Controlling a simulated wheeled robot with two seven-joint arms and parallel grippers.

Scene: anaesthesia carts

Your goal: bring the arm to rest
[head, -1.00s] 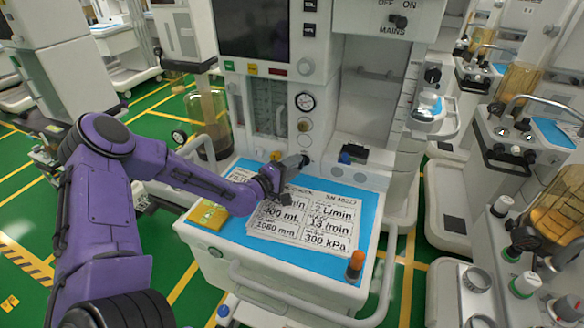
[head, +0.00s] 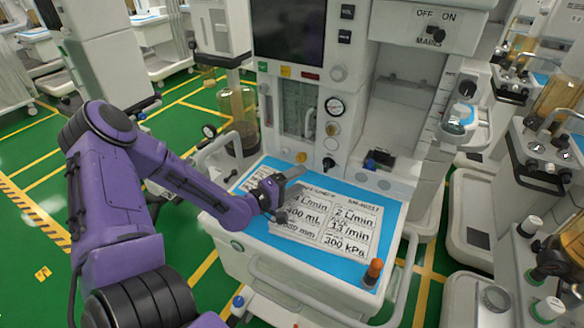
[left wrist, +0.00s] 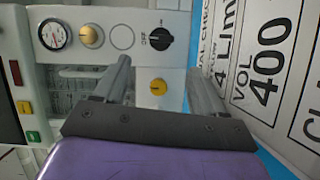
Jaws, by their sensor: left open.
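My purple left arm (head: 120,215) comes in from the left and reaches over the work surface of an anaesthesia cart (head: 252,262). Its left gripper (head: 289,193) is open and empty above the printed card (head: 345,222), covering part of its left side. In the left wrist view, the two grey fingers of the left gripper (left wrist: 162,80) stand wide apart with nothing between them. They point toward the cart's front panel of knobs, with the card close on the right. I cannot tell if a fingertip touches anything. My right gripper is not in view.
An orange-topped knob or bottle (head: 373,271) stands at the work surface's front right corner. A pressure gauge (head: 335,106) and knobs are on the panel behind. A rail (head: 330,300) curves along the cart's front. More carts stand at right. Green floor (head: 40,190) is clear at left.

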